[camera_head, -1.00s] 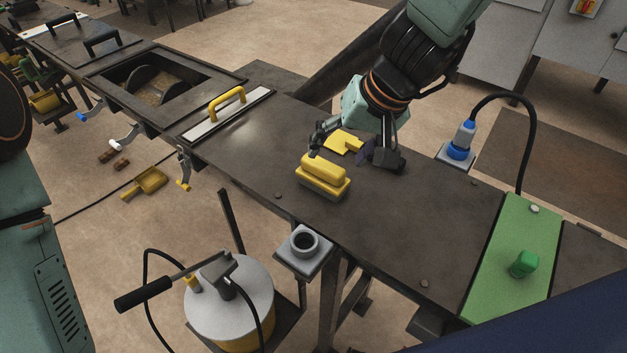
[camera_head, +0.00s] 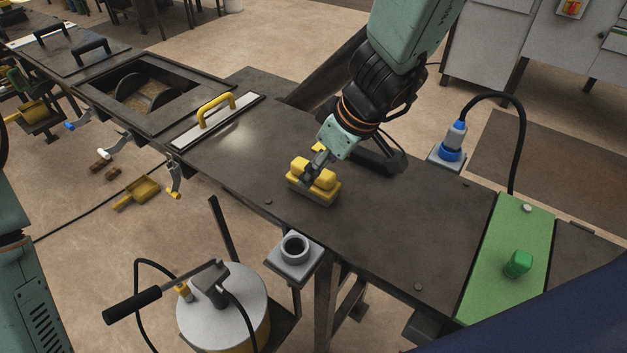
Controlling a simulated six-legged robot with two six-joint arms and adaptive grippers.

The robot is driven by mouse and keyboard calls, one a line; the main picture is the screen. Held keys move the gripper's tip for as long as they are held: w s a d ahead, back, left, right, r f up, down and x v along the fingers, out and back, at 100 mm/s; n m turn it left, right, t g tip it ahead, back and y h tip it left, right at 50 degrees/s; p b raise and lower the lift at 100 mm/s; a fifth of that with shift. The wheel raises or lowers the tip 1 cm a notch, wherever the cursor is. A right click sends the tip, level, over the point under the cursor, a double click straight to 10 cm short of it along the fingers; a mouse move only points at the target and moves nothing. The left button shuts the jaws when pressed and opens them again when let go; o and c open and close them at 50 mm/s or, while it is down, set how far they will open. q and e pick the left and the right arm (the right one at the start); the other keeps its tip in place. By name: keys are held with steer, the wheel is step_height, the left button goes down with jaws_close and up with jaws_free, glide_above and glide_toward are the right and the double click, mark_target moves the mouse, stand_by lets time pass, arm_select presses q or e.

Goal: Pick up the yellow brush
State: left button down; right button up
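The yellow brush (camera_head: 326,196), a block with a rounded yellow handle and a grey underside, rests on the dark bench top. My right gripper (camera_head: 317,166) comes down from the upper right and is at the brush handle, with a dark finger crossing its middle. The other finger is largely hidden, so I cannot tell whether the grip is closed on the handle. The brush looks level and still on the bench. My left gripper is out of view; only part of my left arm shows at the left edge.
A plate with a yellow handle (camera_head: 217,109) lies to the left. A green panel with a green knob (camera_head: 518,264) and a blue plug (camera_head: 453,143) are to the right. The bench right of the brush is clear.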

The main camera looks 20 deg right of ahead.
steer(key=x, duration=0.3)
steer(key=shift+w+a+f, duration=0.15)
steer(key=shift+w, duration=0.05)
steer(key=shift+w+f, duration=0.3)
steer(key=shift+s, duration=0.1)
steer(key=shift+s+r, duration=0.15)
steer(key=c, duration=0.3)
steer(key=shift+w, duration=0.2)
steer(key=c, duration=0.5)
steer(key=shift+s, duration=0.1)
steer(key=c, duration=0.5)
